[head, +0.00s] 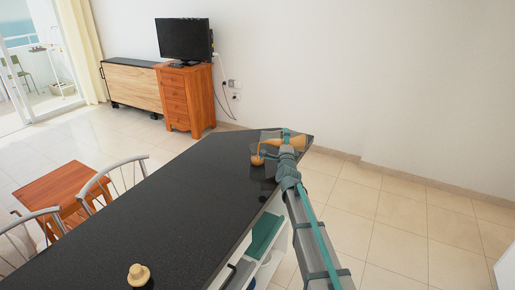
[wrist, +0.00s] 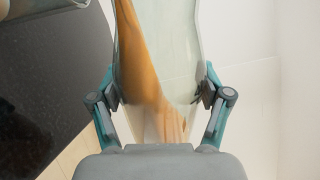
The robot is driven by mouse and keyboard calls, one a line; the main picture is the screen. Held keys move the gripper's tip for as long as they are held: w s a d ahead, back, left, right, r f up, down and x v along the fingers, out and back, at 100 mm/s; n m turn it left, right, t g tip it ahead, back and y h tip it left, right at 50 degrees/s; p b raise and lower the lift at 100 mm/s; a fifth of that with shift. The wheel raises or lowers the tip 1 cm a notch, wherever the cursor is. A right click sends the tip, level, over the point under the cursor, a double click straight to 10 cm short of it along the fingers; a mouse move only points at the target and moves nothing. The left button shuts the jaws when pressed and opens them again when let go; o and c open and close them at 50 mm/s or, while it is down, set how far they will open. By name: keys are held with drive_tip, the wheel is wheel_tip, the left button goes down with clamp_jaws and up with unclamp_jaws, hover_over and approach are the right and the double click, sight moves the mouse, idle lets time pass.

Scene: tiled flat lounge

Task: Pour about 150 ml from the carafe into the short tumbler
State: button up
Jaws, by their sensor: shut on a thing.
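My gripper (head: 288,150) is shut on the clear glass carafe (head: 299,142) near the far right end of the dark counter. The carafe is tipped over, with its mouth end toward the left, and holds amber-brown liquid. The wrist view shows the carafe (wrist: 185,45) between both fingers, with liquid along its left side and low between the fingers. A clear glass, seemingly the short tumbler (head: 263,172), stands on the counter below the mouth end. Amber shows just above it; I cannot tell its fill level. A glass edge (wrist: 50,4) shows at the wrist view's upper left.
The dark counter (head: 170,210) is mostly bare. A dark object with a tan knob (head: 138,273) stands at its near edge. Shelves (head: 262,240) are under its right side. Chairs (head: 110,185) stand at the left; tiled floor (head: 400,215) is free at the right.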

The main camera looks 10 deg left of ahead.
drive_tip(key=shift+a+r+n, duration=0.1)
drive_tip(key=shift+r+n, duration=0.35)
drive_tip(key=shift+n, duration=0.05)
idle(2.2)
drive_tip(key=f+m, duration=0.1)
drive_tip(key=d+f+m+b, duration=0.1)
drive_tip(key=f+m, duration=0.1)
drive_tip(key=shift+d+f+m+h, duration=0.25)
drive_tip(key=shift+f+m+h, duration=0.05)
drive_tip(key=shift+m, duration=0.1)
drive_tip(key=shift+w+a+r+m, duration=0.1)
drive_tip(key=shift+a+r+m, duration=0.15)
drive_tip(key=shift+m, duration=0.35)
drive_tip(key=shift+f, duration=0.15)
